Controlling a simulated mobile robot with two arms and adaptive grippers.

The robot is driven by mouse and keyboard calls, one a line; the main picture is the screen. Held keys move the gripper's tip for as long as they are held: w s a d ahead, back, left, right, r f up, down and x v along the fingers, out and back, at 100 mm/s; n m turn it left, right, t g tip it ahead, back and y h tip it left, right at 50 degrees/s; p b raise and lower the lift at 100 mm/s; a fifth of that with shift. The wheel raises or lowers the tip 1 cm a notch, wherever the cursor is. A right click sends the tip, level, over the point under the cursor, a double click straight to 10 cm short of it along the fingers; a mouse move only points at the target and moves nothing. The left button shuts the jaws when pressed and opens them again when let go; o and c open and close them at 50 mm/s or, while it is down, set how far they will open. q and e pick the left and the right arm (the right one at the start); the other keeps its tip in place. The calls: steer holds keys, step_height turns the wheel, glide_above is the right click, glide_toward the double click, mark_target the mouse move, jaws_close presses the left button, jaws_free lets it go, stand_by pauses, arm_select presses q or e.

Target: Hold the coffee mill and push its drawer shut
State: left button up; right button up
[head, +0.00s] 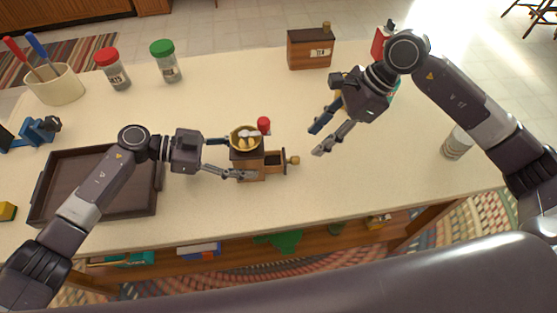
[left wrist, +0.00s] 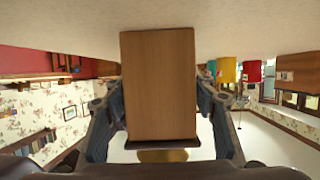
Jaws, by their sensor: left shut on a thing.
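The coffee mill (head: 248,168) is a small brown wooden box with a brass bowl (head: 245,140) on top and a red knob (head: 264,124) beside the bowl. Its drawer (head: 274,162) sticks out to the right, with a round wooden knob (head: 293,160) at its end. My left gripper (head: 236,158) is shut on the mill from the left, one finger on each side. In the left wrist view the mill's wooden side (left wrist: 160,85) fills the space between the fingers. My right gripper (head: 317,141) is open and empty, to the right of the drawer knob and apart from it.
A dark tray (head: 110,212) lies at the left. A crock (head: 58,88) with tools, two jars (head: 115,72) (head: 168,66) and a wooden tea box (head: 311,49) stand toward the back. A pale can (head: 457,143) stands at the right. The counter between the drawer and my right gripper is clear.

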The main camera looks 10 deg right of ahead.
mark_target(299, 158)
steer(key=shift+x, duration=4.5)
steer(key=shift+d, duration=0.1)
steer(key=shift+c, duration=0.4)
steer(key=c, duration=0.9)
steer(key=shift+w+a, duration=0.1)
steer(key=shift+a, duration=2.35)
steer(key=shift+c, duration=0.2)
steer(key=shift+a, duration=0.15)
arm_select(q)
steer(key=shift+s+d, duration=0.1)
arm_select(e)
steer(key=shift+a, duration=0.1)
steer(key=o, duration=1)
